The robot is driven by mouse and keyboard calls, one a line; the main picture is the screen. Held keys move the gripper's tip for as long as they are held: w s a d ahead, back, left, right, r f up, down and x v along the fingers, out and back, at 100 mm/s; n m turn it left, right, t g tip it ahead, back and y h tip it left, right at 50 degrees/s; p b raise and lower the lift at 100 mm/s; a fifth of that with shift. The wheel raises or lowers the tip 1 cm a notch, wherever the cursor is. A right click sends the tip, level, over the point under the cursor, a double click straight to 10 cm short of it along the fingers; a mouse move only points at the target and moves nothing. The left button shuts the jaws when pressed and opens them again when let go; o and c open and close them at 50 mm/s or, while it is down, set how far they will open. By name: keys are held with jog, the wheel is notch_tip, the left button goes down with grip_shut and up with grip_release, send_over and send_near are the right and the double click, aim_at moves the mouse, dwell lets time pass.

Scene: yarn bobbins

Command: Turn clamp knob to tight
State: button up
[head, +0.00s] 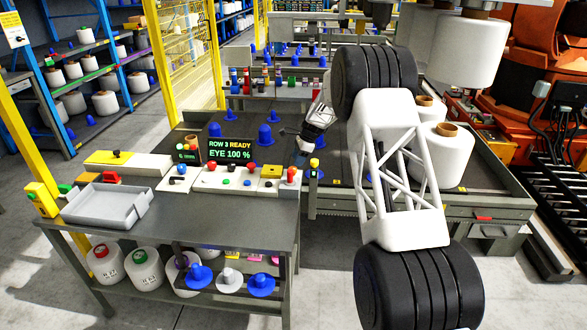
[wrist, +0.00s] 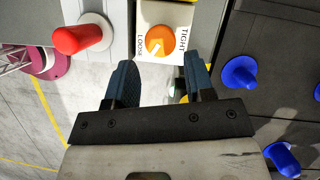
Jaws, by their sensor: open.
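The orange clamp knob (wrist: 160,42) shows in the wrist view on a white plate (wrist: 143,80) printed LOOSE on the left and TIGHT on the right. Its white mark points to the lower left, on the LOOSE side. My gripper (wrist: 162,76) is open and empty. I cannot tell the height gap. In the head view my gripper (head: 302,158) is over the right end of the workbench. I cannot clearly make out the knob there.
A red knob (wrist: 78,39) stands left of the orange one. Blue cones (wrist: 240,72) stand on the dark surface to the right. In the head view, a display (head: 230,149) and a grey tray (head: 108,205) are on the workbench (head: 215,235).

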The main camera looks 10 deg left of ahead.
aim_at(293, 168)
jog(key=shift+x, duration=2.6)
jog(key=c, duration=0.6)
